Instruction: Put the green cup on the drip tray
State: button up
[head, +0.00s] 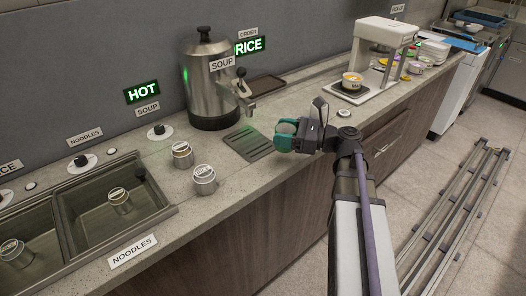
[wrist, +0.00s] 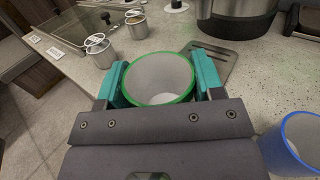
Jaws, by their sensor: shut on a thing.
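The green cup, white inside with a green rim, shows in the wrist view (wrist: 158,78) between the teal fingers of my gripper (wrist: 163,82). The jaws are shut on its two sides and it looks roughly upright. In the head view my gripper (head: 287,138) is over the counter, just right of the drip tray (head: 248,142), a dark slotted plate below the soup urn. In the wrist view the drip tray (wrist: 223,53) lies beyond the cup, partly hidden by the cup and a finger. How high the cup is above the counter is hard to tell.
A blue-rimmed cup (wrist: 293,143) stands close at the right in the wrist view. The steel soup urn (head: 211,85) with its tap rises behind the drip tray. Metal cans (head: 204,180) stand left of the tray. A white machine (head: 381,62) stands further right.

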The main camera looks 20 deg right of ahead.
jog(key=shift+m+t+h, duration=0.4)
jog(key=shift+m+t, duration=0.2)
jog(key=shift+t, duration=0.1)
jog(key=d+f, duration=0.1)
jog(key=d, duration=0.1)
jog(key=d+f+b, duration=0.1)
jog(key=d, duration=0.2)
jog(key=w+d+f+b, duration=0.1)
jog(key=d, duration=0.1)
jog(key=shift+d+f, duration=0.2)
jog(key=shift+f, duration=0.15)
send_over(249, 142)
jog(key=v, duration=0.3)
jog(key=shift+s+d+r, duration=0.1)
jog(key=shift+s+d, duration=0.05)
jog(key=shift+d, duration=0.05)
jog(key=x, duration=0.3)
jog(key=shift+a, duration=0.2)
notch_tip(249, 142, down, 2)
jog(key=shift+a+f+b, duration=0.1)
jog(key=shift+b, duration=1.1)
jog(key=shift+r+p, duration=0.3)
jog(key=shift+r, duration=0.05)
jog(key=shift+f, duration=0.2)
jog(key=o, duration=1)
jog(key=shift+o, duration=0.2)
jog(key=shift+r, duration=0.25)
jog(key=v, duration=1.2)
